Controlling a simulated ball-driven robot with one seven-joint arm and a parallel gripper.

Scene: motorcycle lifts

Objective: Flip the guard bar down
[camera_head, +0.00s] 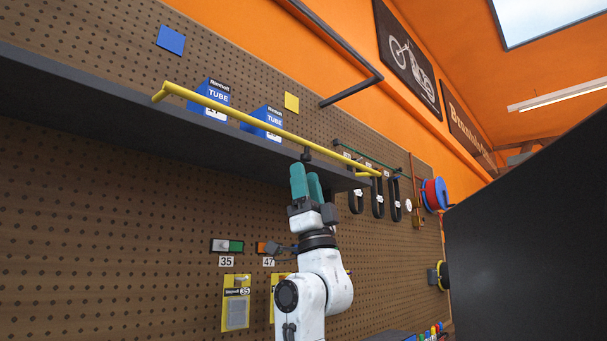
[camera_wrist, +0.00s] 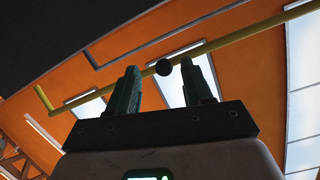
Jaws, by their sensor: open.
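The yellow guard bar (camera_head: 235,113) runs along the front of a dark grey shelf, at or above its front edge, with bent ends. A small black knob (camera_head: 306,155) sits on the bar right of its middle. My gripper (camera_head: 306,172) has green fingers pointing up, just below the knob. In the wrist view the gripper (camera_wrist: 160,85) is open, and the black knob (camera_wrist: 163,67) appears between the fingertips, with the yellow bar (camera_wrist: 220,43) crossing behind it. I cannot tell whether the fingers touch the knob.
Blue tube boxes (camera_head: 213,97) stand on the dark shelf (camera_head: 90,95) behind the bar. Black hanging loops (camera_head: 378,199) are right of my gripper. Numbered holders and yellow packets (camera_head: 236,303) are on the pegboard below. A large dark panel (camera_head: 530,230) fills the right side.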

